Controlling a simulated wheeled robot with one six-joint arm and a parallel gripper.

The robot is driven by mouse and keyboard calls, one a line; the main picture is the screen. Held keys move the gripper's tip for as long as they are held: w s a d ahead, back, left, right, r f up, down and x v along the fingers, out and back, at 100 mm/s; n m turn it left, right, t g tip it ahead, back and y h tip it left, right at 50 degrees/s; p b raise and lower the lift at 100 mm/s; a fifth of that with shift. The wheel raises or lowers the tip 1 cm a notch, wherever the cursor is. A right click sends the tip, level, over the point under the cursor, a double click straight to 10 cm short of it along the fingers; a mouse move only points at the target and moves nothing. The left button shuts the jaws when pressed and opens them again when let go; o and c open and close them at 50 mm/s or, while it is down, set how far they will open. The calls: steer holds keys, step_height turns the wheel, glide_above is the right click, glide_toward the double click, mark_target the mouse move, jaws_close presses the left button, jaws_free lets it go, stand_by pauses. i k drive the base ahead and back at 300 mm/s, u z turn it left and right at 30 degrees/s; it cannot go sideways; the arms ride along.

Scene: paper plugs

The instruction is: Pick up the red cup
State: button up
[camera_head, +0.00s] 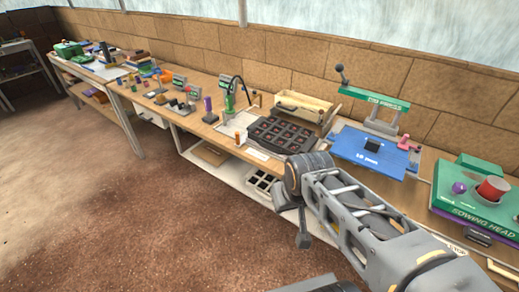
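A red cup (493,188), a short red cylinder with a paler top, sits on the green sowing head unit (454,203) at the right edge of the view. My arm reaches in from the lower right, and its end points down in front of the bench. My gripper (303,241) appears as a small dark shape below the wrist, well to the left of the cup and apart from it. Its fingers are too small to tell whether they are open or shut.
A purple knob (459,188) is beside the cup. A blue press base (372,150) with a green-topped lever frame, a dark cell tray (285,135) and a wooden box (302,106) stand along the bench. The brown floor (130,210) at left is clear.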

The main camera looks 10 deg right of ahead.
mark_target(494, 187)
steer(key=z, duration=3.95)
steer(key=i, duration=0.95)
steer(key=u, duration=3.65)
